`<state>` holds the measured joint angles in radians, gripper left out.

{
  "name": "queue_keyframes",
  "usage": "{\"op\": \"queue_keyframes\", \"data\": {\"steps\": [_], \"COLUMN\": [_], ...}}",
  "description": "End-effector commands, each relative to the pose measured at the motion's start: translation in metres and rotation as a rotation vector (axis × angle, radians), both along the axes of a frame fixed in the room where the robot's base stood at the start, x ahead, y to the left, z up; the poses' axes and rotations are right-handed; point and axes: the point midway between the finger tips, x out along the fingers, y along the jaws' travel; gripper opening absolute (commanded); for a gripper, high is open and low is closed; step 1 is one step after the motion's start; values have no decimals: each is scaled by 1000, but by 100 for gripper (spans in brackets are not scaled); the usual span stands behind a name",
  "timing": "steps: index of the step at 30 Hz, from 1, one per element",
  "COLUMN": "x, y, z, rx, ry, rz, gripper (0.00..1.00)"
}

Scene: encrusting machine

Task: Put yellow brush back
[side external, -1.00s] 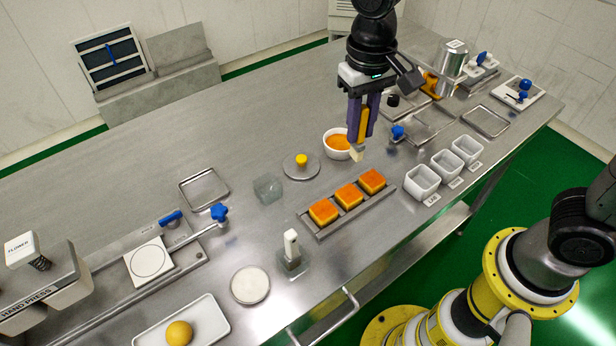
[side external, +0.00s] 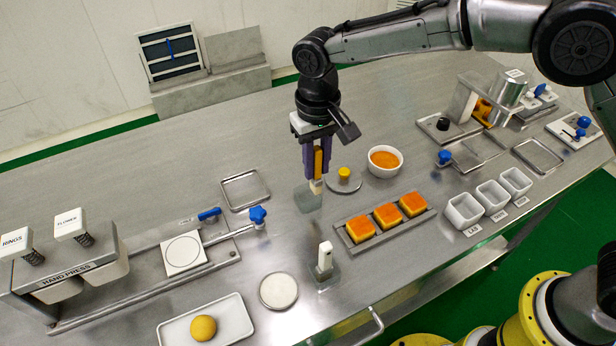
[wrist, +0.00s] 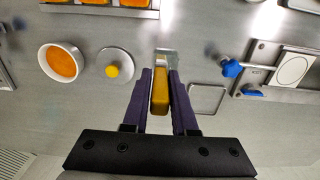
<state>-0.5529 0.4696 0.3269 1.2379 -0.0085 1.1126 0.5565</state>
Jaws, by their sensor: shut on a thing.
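My gripper (side external: 317,172) is shut on the yellow brush (side external: 318,160), which hangs upright with its pale bristles down. In the wrist view the brush (wrist: 160,92) sits between the purple fingers of my gripper (wrist: 160,74). A clear, empty-looking holder (side external: 308,200) stands on the table just below the bristles; it also shows partly behind the brush in the wrist view (wrist: 170,56). The bristle tip overlaps the holder's upper part in the side view. I cannot tell whether the tip is above it or inside its opening.
A round lid with a yellow knob (side external: 343,181) and a white bowl of orange liquid (side external: 385,171) are close on the right. A second, white-handled brush (side external: 325,258) stands in front. A tray of orange-topped cakes (side external: 420,215) is front right; an empty metal tray (side external: 264,200) is left.

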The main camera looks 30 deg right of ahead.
Motion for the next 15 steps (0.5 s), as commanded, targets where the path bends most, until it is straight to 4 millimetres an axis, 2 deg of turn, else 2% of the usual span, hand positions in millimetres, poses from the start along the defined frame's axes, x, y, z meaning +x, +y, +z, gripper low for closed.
{"op": "queue_keyframes", "data": {"steps": [3, 10, 15], "x": [9, 17, 16], "y": [5, 10, 10], "z": [-12, -24, -48], "rx": [0, 0, -2], "ry": [0, 0, 2], "rz": [0, 0, 0], "gripper": [0, 0, 0]}}
